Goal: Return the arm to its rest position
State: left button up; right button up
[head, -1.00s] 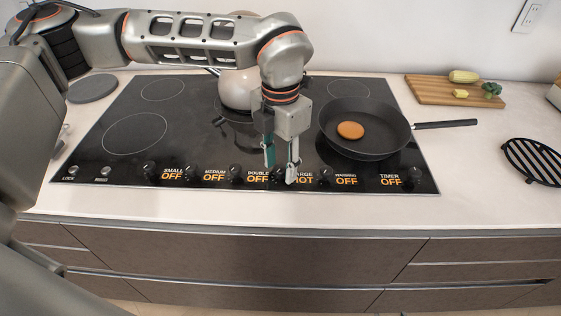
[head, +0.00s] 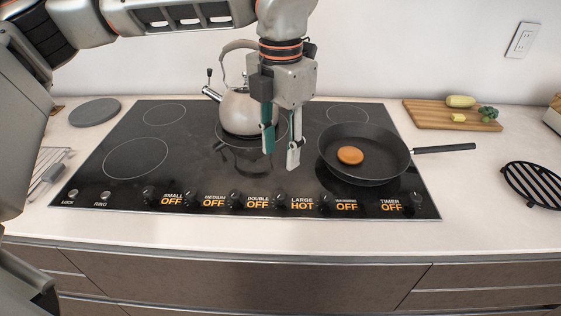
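My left gripper (head: 281,157) hangs fingers down in front of the kettle and above the black cooktop (head: 185,170). Its two fingers are apart with nothing between them. My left arm comes in from the upper left and runs along the top of the head view. The gripper is left of the black frying pan (head: 372,168) and apart from it. An orange-brown round item (head: 350,155) lies in the pan. The knob labels along the front read OFF, except LARGE, which reads HOT (head: 302,205). My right gripper is not in view.
A pale kettle (head: 237,112) stands behind the gripper. A wooden board (head: 425,115) with vegetables lies at the back right. A black trivet (head: 535,183) is at the right, a grey disc (head: 94,111) at the left. The counter right of the cooktop is mostly clear.

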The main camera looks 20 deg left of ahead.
pick_arm(q)
jog(key=shift+r, duration=0.3)
